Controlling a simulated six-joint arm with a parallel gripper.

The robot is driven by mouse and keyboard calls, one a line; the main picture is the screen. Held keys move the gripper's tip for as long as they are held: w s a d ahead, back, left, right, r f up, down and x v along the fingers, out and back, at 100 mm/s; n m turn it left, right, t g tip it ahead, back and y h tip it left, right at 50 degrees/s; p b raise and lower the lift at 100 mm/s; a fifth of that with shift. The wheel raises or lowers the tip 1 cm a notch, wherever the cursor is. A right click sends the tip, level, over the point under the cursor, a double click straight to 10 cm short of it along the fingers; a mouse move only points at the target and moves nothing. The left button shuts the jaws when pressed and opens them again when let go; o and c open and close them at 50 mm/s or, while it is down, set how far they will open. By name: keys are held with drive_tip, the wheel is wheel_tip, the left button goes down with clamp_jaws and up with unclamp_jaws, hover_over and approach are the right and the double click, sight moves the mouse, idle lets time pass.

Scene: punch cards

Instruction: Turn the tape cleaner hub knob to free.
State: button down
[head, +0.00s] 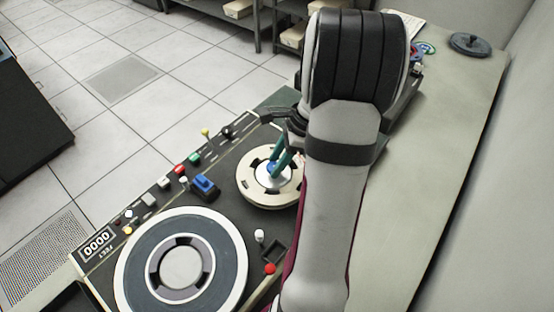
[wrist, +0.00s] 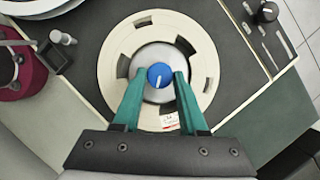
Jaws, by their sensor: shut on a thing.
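The hub knob (wrist: 160,76) is a round blue knob with a white pointer line. It sits at the centre of a grey hub inside a cream reel (wrist: 115,57). In the wrist view the pointer line runs nearly straight along the picture's vertical, tilted slightly. My gripper (wrist: 158,82) has teal fingers closed on the two sides of the knob. In the head view the teal fingers of my gripper (head: 279,167) reach down to the hub, and my arm hides part of the cream reel (head: 256,191). I cannot read any free marking.
A large dark reel with a white rim (head: 231,264) lies on the same deck. A black knob (wrist: 267,12) shows in the wrist view. The counter at the right is mostly clear.

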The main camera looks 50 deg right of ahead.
drive_tip(key=n+g, duration=0.1)
drive_tip(key=n, duration=0.2)
drive_tip(key=n+g+y, duration=0.1)
drive_tip(key=n, duration=0.2)
drive_tip(key=shift+w+d+n, duration=0.15)
drive_tip(key=shift+w+n, duration=0.05)
drive_tip(key=shift+n, duration=0.1)
drive_tip(key=n+g, duration=0.1)
drive_tip(key=n, duration=0.2)
drive_tip(key=shift+w+g, duration=0.15)
drive_tip(key=shift+g, duration=0.25)
drive_tip(key=shift+w+n+g, duration=0.15)
drive_tip(key=shift+n+g, duration=0.45)
drive_tip(key=shift+n, duration=1.3)
drive_tip(key=shift+c, duration=2.2)
unclamp_jaws()
drive_tip(key=v, duration=1.5)
drive_tip(key=shift+r, duration=0.35)
